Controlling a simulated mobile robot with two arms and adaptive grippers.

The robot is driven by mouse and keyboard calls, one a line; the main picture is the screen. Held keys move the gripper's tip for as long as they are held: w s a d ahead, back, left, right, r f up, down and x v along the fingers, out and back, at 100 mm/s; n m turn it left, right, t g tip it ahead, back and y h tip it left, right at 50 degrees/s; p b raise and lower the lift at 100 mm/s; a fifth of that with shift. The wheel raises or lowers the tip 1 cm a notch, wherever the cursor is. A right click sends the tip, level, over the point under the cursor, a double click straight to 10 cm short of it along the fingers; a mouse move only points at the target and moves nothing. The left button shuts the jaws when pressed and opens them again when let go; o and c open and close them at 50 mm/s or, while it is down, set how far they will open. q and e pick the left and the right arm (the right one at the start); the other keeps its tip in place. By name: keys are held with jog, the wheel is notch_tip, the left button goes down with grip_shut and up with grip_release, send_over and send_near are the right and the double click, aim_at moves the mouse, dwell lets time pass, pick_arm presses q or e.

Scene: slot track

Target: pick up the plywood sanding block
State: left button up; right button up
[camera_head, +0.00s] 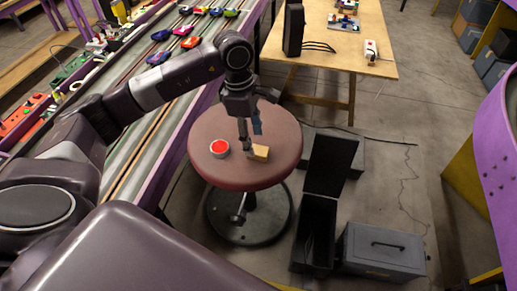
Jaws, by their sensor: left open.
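The plywood sanding block (261,152) is a small tan block on the round red-brown stool top (215,177), right of its middle. My left gripper (252,142) points down over the stool, right above and beside the block. It is open, and its fingers overlap the block's left and upper edge in this view. I cannot tell whether a finger touches the block. My right gripper is not in view.
A red round-topped tin (219,148) sits on the stool left of the block. A black open case (318,220) and a grey lidded box (383,250) stand on the floor to the right. A slot track with small cars (187,43) runs at left. A wooden table (345,58) stands behind.

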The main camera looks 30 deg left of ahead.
aim_at(258, 149)
pick_arm(q)
jog(key=shift+w+d+f+p, duration=0.1)
jog(key=shift+d+f+p, duration=0.15)
jog(key=shift+f+p, duration=0.25)
jog(key=shift+w+d+f+p, duration=0.1)
jog(key=shift+d+f+p, duration=0.15)
jog(key=shift+f, duration=0.45)
notch_tip(258, 149, down, 2)
jog(key=shift+w, duration=0.1)
jog(key=c, duration=1)
jog(key=shift+c, duration=1.2)
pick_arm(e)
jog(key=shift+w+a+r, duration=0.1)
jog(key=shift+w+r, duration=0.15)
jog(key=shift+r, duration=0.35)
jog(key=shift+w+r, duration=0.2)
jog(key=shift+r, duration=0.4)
